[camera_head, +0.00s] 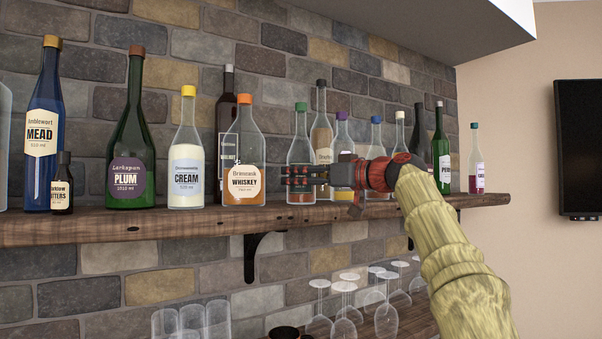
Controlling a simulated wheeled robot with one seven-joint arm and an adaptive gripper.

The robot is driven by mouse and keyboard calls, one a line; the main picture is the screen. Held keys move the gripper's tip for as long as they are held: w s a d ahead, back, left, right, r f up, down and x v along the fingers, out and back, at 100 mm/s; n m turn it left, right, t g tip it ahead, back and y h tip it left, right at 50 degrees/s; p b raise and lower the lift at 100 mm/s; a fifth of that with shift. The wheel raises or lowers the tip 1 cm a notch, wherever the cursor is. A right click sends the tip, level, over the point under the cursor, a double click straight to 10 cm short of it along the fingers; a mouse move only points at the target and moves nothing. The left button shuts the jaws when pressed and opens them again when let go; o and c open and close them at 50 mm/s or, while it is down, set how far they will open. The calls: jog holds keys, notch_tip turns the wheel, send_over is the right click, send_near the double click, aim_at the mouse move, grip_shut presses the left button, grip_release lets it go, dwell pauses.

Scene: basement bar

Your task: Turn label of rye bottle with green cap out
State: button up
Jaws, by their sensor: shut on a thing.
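The rye bottle with the green cap (301,143) is clear glass and stands upright on the wooden shelf. It is between the orange-capped whiskey bottle (244,150) and a purple-capped bottle (342,133). My gripper (298,178) reaches in from the right and is shut on the lower body of the green-capped bottle. The black fingers cover much of its front, and I cannot read its label. The bottle's base seems to rest on the shelf.
The shelf (130,229) carries several close-set bottles, including plum (131,155), cream (187,160) and mead (44,140). Stemmed glasses (345,310) and tumblers (192,320) stand below. A dark screen (580,148) hangs on the right wall.

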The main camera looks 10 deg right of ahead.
jog(key=shift+f+n+g+y+p, duration=0.1)
jog(key=shift+n+g+y+p, duration=0.7)
jog(key=shift+y+p, duration=0.2)
jog(key=o, duration=1)
jog(key=shift+f+m+t+h+b, duration=0.15)
jog(key=shift+m+t+h+b, duration=0.35)
jog(key=shift+b, duration=0.55)
jog(key=shift+s+a+m+t+h+b, duration=0.1)
jog(key=shift+m+t+h+b, duration=0.3)
jog(key=shift+h+b, duration=0.15)
jog(key=shift+s+a+m+t+h+b, duration=0.1)
jog(key=shift+m+t+h+b, duration=0.25)
jog(key=shift+h+b, duration=0.2)
jog(key=shift+m+t+h, duration=0.35)
jog(key=shift+m+h, duration=0.2)
jog(key=shift+h, duration=0.15)
jog(key=m+h, duration=0.1)
jog(key=m+t+h, duration=0.1)
jog(key=h, duration=0.1)
jog(key=shift+w+d+r+h, duration=0.1)
jog(key=shift+w+r+h, duration=0.05)
jog(key=shift+r+h, duration=0.15)
jog(key=shift+m, duration=0.3)
